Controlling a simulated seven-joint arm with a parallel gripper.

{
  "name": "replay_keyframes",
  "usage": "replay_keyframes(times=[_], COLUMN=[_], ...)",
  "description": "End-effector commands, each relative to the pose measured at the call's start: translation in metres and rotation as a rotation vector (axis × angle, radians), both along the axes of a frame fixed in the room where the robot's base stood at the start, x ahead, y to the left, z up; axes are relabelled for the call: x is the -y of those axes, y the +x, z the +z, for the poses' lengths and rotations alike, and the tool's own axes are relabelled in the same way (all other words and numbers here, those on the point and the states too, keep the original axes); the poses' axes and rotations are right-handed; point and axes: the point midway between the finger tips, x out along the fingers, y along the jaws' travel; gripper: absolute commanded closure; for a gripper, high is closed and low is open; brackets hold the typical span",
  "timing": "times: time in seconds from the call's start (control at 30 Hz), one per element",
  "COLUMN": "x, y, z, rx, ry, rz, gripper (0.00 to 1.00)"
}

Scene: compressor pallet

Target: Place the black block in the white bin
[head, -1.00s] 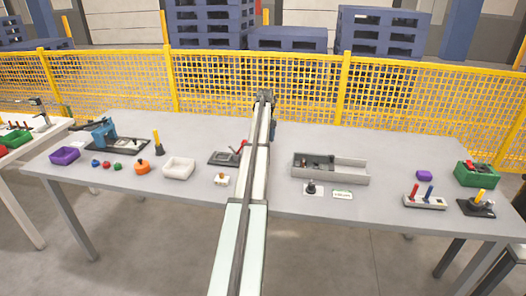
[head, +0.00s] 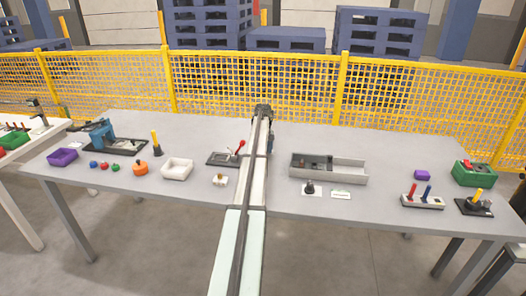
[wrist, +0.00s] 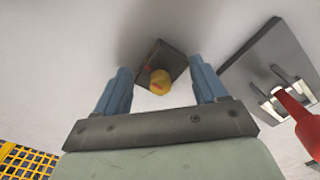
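The white bin (head: 177,169) stands on the grey table left of my arm in the head view; it looks empty. In the wrist view a dark square block (wrist: 172,57) with a round yellow knob lies on the table, and it looks like the black block. My gripper (wrist: 160,72) is open, with its two blue fingers on either side of the block in that view. The fingers look apart from it, and nothing is held. In the head view my arm hides this block and most of the gripper.
A dark plate with a red-handled toggle clamp (head: 225,158) lies just left of my arm; its red handle (wrist: 296,115) is close to the gripper. A small knobbed block (head: 220,180) lies in front. A grey divided tray (head: 328,168) stands to the right.

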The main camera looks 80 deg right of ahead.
Motion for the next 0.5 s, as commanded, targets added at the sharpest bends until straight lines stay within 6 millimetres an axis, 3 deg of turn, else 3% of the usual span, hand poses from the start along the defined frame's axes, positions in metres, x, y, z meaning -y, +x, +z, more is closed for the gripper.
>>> replay_keyframes(times=[0.23, 0.5], x=[0.0000, 0.0001], y=[0.0000, 0.0001], z=[0.0002, 0.0012], rx=[0.000, 0.000], ry=[0.000, 0.000], rz=[0.000, 0.000], gripper=[0.05, 0.04])
